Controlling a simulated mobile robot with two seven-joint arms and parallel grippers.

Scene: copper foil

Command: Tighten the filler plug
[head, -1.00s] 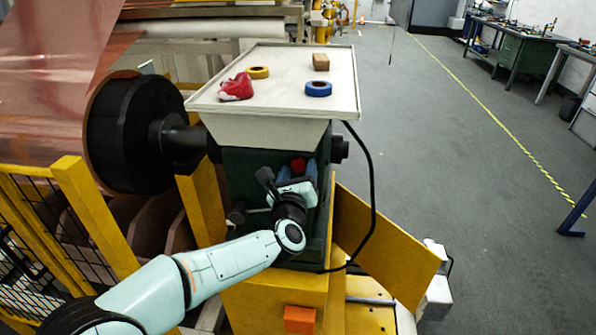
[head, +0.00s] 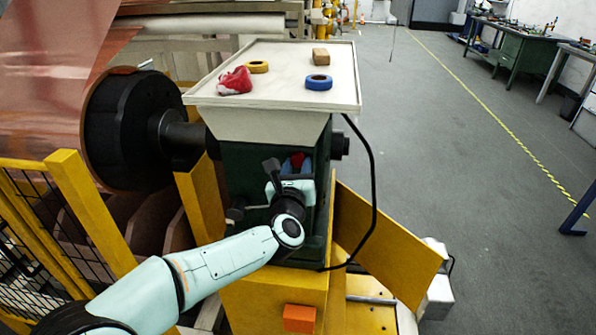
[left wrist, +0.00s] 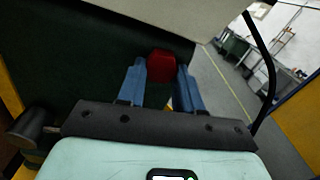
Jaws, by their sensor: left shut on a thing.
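The red filler plug (head: 297,158) is on the front of the dark green housing (head: 240,165), under the overhanging tray. Most of it is hidden in the head view by my gripper. My left gripper (head: 298,167) reaches it from the front, its blue fingers on either side of the plug. In the left wrist view, the plug (left wrist: 161,66) sits between the tips of the two blue fingers, and the left gripper (left wrist: 160,74) is shut on it. The plug's seat is hidden. My right gripper is in neither view.
Above the gripper, a pale tray (head: 285,98) holds a red cloth (head: 235,81), a yellow tape roll (head: 257,67), a blue tape roll (head: 318,82) and a brown block (head: 320,56). A black cable (head: 371,190) hangs to the right. A yellow fence post (head: 92,215) stands left.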

